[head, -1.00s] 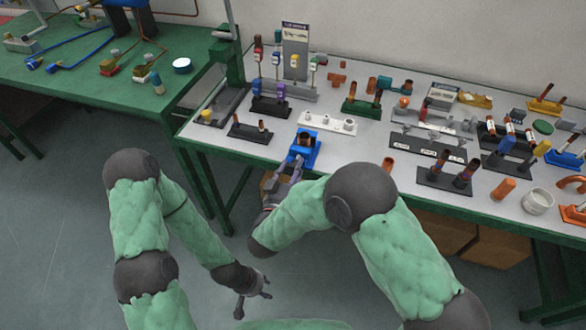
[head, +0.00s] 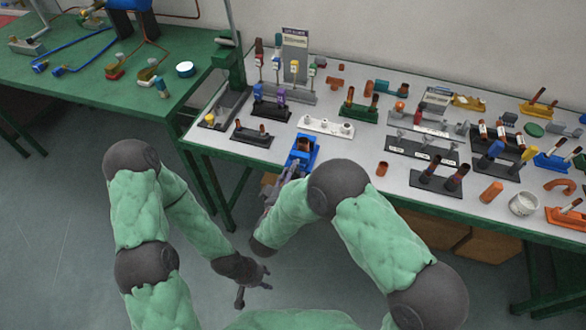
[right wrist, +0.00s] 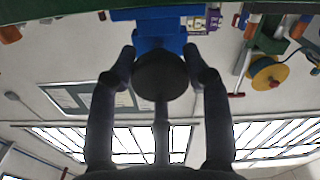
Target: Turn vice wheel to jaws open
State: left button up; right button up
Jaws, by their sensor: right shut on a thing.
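The blue vice (head: 301,155) stands at the front edge of the white-topped table, with a brown cylindrical piece upright at its jaws. Its dark round wheel (right wrist: 161,76) faces the right wrist camera, below the blue body in that view. My right gripper (head: 287,176) reaches the vice from the front. In the right wrist view its fingers (right wrist: 162,85) are closed around the wheel. The wheel is hidden in the head view by the gripper. My left gripper (head: 256,284) hangs low over the floor, away from the table, with its fingers spread and empty.
A black stand with short brown posts (head: 251,134) is left of the vice, and a white block (head: 326,126) is behind it. A loose copper piece (head: 382,169) stands to the right. Several other fittings fill the table. A green table (head: 90,75) is at left.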

jog(key=shift+w+a+r+n+p, duration=0.15)
jog(key=shift+w+r+n+p, duration=0.1)
jog(key=shift+r+n+p, duration=0.3)
jog(key=o, duration=1.1)
jog(key=shift+a, duration=0.1)
jog(key=shift+f+n, duration=0.25)
jog(key=shift+s, duration=0.1)
jog(key=v, duration=1.2)
